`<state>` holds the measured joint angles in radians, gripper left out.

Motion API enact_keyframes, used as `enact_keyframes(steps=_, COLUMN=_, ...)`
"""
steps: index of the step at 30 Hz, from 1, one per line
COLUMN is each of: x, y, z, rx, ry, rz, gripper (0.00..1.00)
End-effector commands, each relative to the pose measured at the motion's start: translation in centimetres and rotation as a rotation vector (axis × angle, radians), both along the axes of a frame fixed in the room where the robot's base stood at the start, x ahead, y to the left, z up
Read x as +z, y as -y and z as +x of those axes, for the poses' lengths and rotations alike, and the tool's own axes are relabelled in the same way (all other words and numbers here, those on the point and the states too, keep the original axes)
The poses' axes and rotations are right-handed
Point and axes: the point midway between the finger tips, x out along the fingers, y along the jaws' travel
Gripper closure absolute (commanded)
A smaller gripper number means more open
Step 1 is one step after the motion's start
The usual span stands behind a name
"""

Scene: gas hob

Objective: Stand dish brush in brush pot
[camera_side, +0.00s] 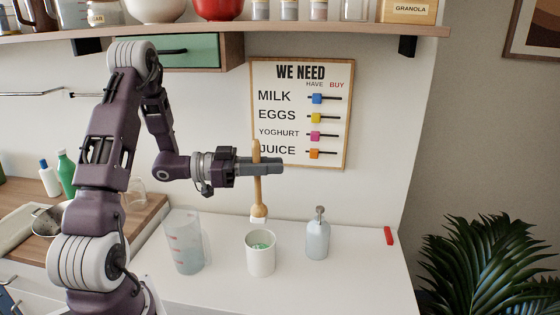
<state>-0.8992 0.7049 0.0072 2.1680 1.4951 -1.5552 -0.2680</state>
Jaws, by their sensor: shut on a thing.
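The dish brush (257,189) has a wooden handle and a pale bristle head at its lower end. It hangs nearly upright, head down. My gripper (259,167) is shut on the brush's handle, with the handle top showing above the fingers. The white brush pot (261,259) stands on the white worktop below the brush. Something green shows inside the pot's mouth. The bristle head is above the pot's rim, with a visible gap between them in this view. How well the brush lines up in depth with the pot I cannot tell.
A clear measuring jug (185,250) stands left of the pot, and a soap dispenser (318,236) stands close on its right. A red object (388,236) lies at the worktop's right edge. The white worktop (350,275) is bare at front right. A shelf (300,27) runs overhead.

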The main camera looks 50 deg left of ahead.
Motion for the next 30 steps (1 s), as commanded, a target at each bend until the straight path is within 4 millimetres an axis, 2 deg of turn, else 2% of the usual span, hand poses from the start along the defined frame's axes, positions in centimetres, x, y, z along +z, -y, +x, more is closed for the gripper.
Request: enact_keyframes(steps=30, x=-10.5, y=0.1, z=0.0, rx=0.0, ry=-0.001, rz=-0.002, gripper=1.0)
